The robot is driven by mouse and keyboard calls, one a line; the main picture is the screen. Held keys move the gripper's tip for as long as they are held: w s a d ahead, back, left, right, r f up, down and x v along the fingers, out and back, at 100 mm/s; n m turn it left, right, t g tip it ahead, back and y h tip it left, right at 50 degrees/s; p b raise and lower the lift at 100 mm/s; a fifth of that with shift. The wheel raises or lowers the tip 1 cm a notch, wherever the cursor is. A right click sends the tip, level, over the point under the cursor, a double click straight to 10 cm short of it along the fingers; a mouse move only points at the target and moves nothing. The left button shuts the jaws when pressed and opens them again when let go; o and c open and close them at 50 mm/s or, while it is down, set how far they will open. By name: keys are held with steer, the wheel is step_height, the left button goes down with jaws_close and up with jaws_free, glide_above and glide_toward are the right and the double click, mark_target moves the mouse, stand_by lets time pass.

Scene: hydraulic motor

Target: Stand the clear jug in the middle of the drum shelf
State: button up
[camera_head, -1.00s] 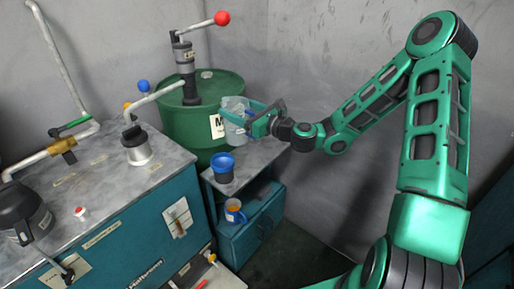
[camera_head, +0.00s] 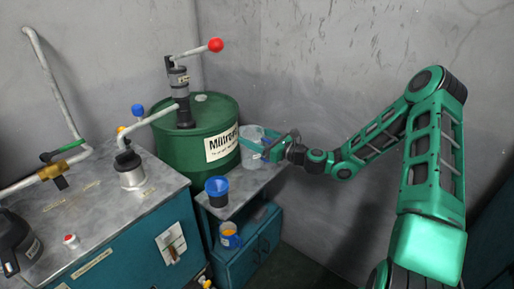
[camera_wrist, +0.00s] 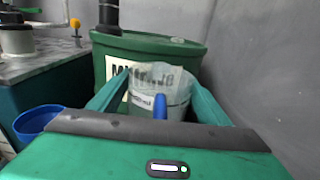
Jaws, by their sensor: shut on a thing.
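The clear jug (camera_head: 249,151) is a see-through bucket-like vessel with a pale label and a blue handle (camera_wrist: 160,104). My gripper (camera_head: 268,148) is shut on the jug; in the wrist view its green fingers reach along both sides of the jug (camera_wrist: 178,108). The jug looks upright. It is at the back right of the grey-topped drum shelf (camera_head: 240,196), just right of the green drum (camera_head: 190,152). Its base is low over the shelf top; I cannot tell whether it touches.
A blue funnel-topped cup (camera_head: 217,191) stands at the shelf's front left. A blue mug (camera_head: 229,236) with orange contents sits lower down. A pump with a red-knobbed lever (camera_head: 215,45) rises from the drum. The wall is close on the right. The shelf's middle looks clear.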

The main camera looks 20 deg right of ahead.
steer(key=shift+w+d+f, duration=0.1)
steer(key=shift+d+f, duration=0.1)
steer(key=shift+f, duration=0.6)
steer(key=shift+w+d+f, duration=0.1)
steer(key=shift+d+f, duration=0.05)
steer(key=shift+f, duration=0.6)
steer(key=shift+w+d+f, duration=0.1)
steer(key=shift+d+f, duration=0.1)
steer(key=shift+f, duration=0.7)
steer(key=o, duration=1.5)
steer(key=shift+s+d, duration=0.15)
steer(key=v, duration=1.1)
steer(key=shift+s+d, duration=0.15)
steer(key=shift+s, duration=0.15)
